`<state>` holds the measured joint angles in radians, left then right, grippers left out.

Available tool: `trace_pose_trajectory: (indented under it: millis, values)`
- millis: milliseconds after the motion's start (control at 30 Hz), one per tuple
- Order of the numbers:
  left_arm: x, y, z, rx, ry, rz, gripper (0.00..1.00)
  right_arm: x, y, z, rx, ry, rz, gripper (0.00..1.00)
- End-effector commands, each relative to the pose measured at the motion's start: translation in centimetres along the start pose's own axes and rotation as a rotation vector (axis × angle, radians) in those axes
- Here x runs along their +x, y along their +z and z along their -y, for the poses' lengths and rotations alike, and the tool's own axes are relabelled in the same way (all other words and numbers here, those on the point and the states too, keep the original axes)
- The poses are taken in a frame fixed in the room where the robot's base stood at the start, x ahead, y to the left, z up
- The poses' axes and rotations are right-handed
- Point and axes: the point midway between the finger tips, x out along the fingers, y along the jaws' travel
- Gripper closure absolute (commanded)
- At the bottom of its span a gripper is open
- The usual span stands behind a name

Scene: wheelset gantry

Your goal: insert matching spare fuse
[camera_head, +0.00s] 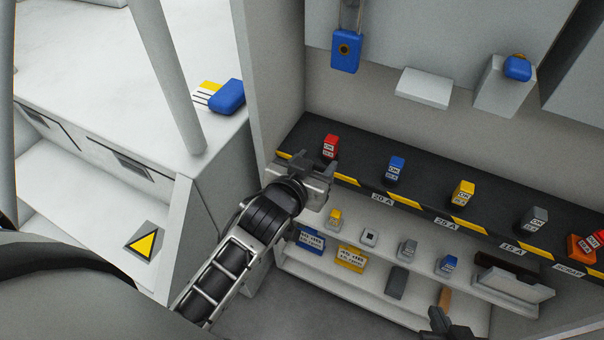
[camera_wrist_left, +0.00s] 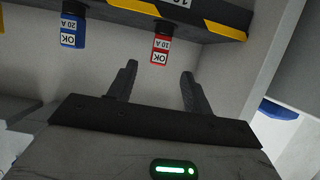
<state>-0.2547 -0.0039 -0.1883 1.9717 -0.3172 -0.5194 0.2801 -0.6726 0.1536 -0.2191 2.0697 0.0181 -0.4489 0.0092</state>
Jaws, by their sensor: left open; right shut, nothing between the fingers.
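Spare fuses stand in a row on a dark shelf (camera_head: 420,205): red (camera_head: 330,146), blue (camera_head: 396,168), yellow (camera_head: 463,192) and grey (camera_head: 536,218). The red fuse reads OK 10 A in the left wrist view (camera_wrist_left: 160,48); the blue one there (camera_wrist_left: 71,28) reads OK 20 A. My left gripper (camera_head: 315,167) is open and empty at the shelf's front edge, just short of the red fuse. In the left wrist view the red fuse lies beyond and between the fingertips (camera_wrist_left: 159,72).
A lower white shelf (camera_head: 375,285) holds more fuses and boxes. A blue padlock-like block (camera_head: 346,52) hangs above. A grey side wall stands close left of the red fuse.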

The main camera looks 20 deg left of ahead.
Motion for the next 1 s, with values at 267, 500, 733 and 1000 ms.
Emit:
trace_pose_trajectory:
  millis: [267,500,733,1000]
  values:
    - [-5.2,0.1,0.0,-0.001,0.001,0.002,0.5,0.2,-0.4,-0.1,-0.004,0.002,-0.007,1.0]
    - [-6.3,-0.1,0.0,0.0,0.0,-0.001,0.5,0.3,-0.6,-0.1,-0.004,0.002,-0.011,1.0]
    - [-6.3,0.0,0.0,0.0,0.0,-0.001,0.5,0.3,-0.5,-0.1,-0.003,0.002,-0.011,1.0]
    - [-8.5,7.9,-1.3,0.048,0.119,0.161,0.5,0.3,-0.5,-0.1,0.001,0.002,-0.009,1.0]
